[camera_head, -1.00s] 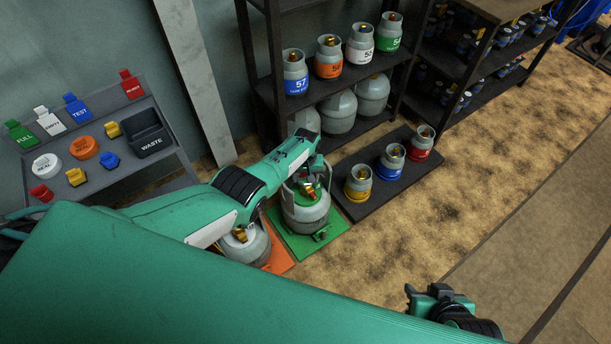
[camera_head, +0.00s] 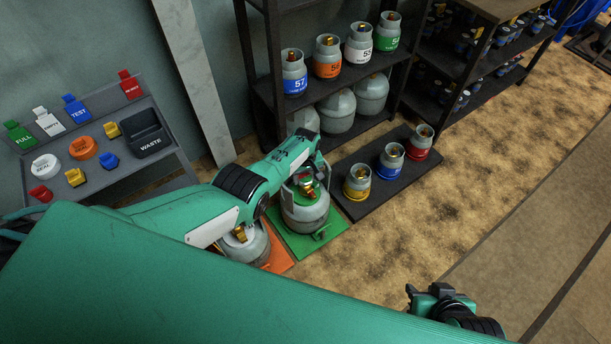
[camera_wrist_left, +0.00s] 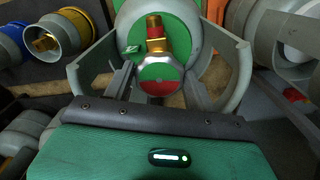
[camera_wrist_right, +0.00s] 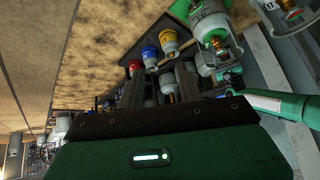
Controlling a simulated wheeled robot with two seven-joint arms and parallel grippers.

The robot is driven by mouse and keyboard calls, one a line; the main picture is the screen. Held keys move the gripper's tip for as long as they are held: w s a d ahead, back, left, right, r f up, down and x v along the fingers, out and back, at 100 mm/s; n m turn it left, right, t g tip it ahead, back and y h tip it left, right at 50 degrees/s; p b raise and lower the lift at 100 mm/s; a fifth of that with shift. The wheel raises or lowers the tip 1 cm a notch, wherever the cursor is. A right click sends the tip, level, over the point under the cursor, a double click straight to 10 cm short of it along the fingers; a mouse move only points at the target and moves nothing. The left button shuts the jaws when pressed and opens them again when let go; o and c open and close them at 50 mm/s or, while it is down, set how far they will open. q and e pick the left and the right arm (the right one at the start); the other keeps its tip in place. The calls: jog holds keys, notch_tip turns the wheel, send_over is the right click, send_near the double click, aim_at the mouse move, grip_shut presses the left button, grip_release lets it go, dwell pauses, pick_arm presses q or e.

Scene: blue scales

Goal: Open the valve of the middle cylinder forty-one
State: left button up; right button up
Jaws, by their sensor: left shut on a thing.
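The middle cylinder (camera_head: 305,213) is grey and stands upright on a green scale plate (camera_head: 334,226); I cannot read its number. Its valve knob (camera_wrist_left: 158,72), with red and green sections, sits below a brass outlet (camera_wrist_left: 154,27) in the left wrist view. My left gripper (camera_wrist_left: 158,86) is inside the cylinder's collar, shut on the knob from both sides. In the head view my left arm partly covers the collar, and the knob (camera_head: 306,184) shows just under the wrist. My right gripper (camera_head: 425,296) is empty and apart from everything at the lower right, its fingers open in its wrist view (camera_wrist_right: 160,84).
Another cylinder (camera_head: 243,247) stands on an orange plate (camera_head: 279,257), partly under my left arm. Small yellow, blue and red-banded cylinders stand on a dark platform (camera_head: 374,200) to the right. A shelf (camera_head: 262,95) rises behind. The floor (camera_head: 460,190) at right is clear.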

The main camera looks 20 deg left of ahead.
aim_at(305, 178)
pick_arm(q)
jog(key=o, duration=1)
pick_arm(e)
jog(key=shift+s, duration=0.1)
pick_arm(q)
jog(key=shift+r+p, duration=0.35)
jog(key=shift+r, duration=0.05)
notch_tip(305, 178, up, 2)
jog(key=shift+r+p, duration=0.2)
jog(key=shift+p, duration=0.7)
notch_tip(305, 178, up, 11)
jog(key=p, duration=0.5)
jog(key=shift+f+p, duration=0.15)
jog(key=shift+p, duration=0.15)
pick_arm(e)
notch_tip(305, 178, down, 12)
jog(key=s+d+g+h, duration=0.1)
jog(key=s+d+g, duration=0.1)
jog(key=g, duration=0.1)
jog(key=shift+d+g, duration=0.4)
jog(key=shift+f, duration=0.1)
